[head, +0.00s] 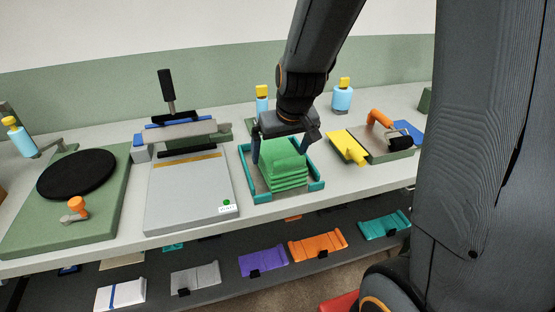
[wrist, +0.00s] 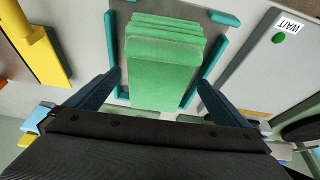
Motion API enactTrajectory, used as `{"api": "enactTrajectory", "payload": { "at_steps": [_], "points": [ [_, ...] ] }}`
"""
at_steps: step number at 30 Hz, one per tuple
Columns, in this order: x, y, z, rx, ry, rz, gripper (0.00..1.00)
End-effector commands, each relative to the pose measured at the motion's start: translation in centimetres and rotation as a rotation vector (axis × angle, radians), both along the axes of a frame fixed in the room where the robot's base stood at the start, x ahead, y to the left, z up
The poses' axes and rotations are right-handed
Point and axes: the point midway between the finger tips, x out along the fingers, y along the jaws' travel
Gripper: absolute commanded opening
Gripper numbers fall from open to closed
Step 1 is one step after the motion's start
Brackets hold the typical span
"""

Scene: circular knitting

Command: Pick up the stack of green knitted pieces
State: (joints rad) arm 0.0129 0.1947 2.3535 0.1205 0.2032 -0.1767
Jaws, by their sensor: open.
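The stack of green knitted pieces (head: 284,168) lies in a teal-edged tray (head: 318,185) on the bench in the head view. The stack (wrist: 162,70) also fills the middle of the wrist view, its layered edge showing at the top. My gripper (head: 285,155) is over the tray, with one finger at each side of the stack. In the wrist view my open fingers (wrist: 158,85) stand left and right of the stack, with visible space on both sides. I cannot tell how far the fingertips are above the tray floor.
Left of the tray is a grey press plate (head: 190,195) with a "WAIT" tag (head: 228,208). To the right are a yellow piece (head: 346,147) and an orange-handled tool (head: 380,118). Blue bottles (head: 342,97) stand behind. A lower shelf holds coloured pieces (head: 318,245).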

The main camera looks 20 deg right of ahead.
Motion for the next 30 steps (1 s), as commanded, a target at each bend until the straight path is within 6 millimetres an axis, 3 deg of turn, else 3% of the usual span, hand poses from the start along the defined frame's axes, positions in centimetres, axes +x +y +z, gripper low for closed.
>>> {"api": "enactTrajectory", "payload": {
  "at_steps": [15,24,30],
  "points": [
    [2.3,0.0,-4.5,0.001,0.002,0.004,1.0],
    [2.4,0.0,-4.7,-0.001,-0.001,0.004,1.0],
    [2.4,0.0,-4.7,-0.001,0.0,0.004,0.66]
  ]
}}
